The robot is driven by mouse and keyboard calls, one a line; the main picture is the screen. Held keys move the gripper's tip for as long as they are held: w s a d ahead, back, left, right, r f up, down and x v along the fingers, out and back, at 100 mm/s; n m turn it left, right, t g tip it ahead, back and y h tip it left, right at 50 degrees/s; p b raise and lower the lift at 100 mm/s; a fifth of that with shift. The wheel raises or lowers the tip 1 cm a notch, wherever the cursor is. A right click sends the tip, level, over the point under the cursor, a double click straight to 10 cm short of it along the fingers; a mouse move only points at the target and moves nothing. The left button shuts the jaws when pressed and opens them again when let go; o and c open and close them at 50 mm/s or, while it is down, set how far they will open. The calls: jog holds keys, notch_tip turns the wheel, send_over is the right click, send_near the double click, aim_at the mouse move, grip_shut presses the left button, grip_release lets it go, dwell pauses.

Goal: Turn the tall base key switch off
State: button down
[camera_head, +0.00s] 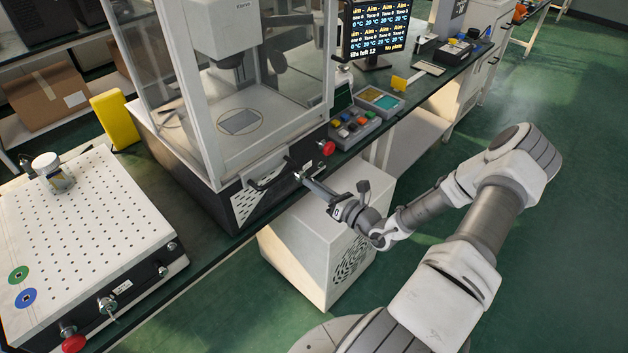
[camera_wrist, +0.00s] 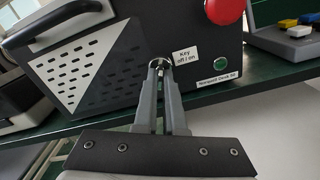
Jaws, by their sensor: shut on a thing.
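The key switch (camera_wrist: 156,64) is on the dark front of the tall enclosure's base (camera_wrist: 108,45). A white label (camera_wrist: 186,55) reading "Key off / on" is beside it. My gripper (camera_wrist: 158,76) is shut on the key; the two grey fingertips close around it and hide most of it. In the head view my gripper (camera_head: 304,180) reaches from the right to the front of the tall base (camera_head: 212,192). The key's exact angle cannot be told.
A red button (camera_head: 327,148) and a black handle (camera_head: 268,177) flank the key; a green button (camera_wrist: 221,63) is to its right. A low perforated unit (camera_head: 85,235) at left has another key (camera_head: 107,306). A white cabinet (camera_head: 318,238) stands below the bench.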

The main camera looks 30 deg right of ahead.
jog(key=shift+n+p, duration=0.4)
jog(key=shift+n, duration=1.9)
jog(key=c, duration=1)
grip_release()
jog(key=v, duration=1.7)
jog(key=shift+s, duration=0.2)
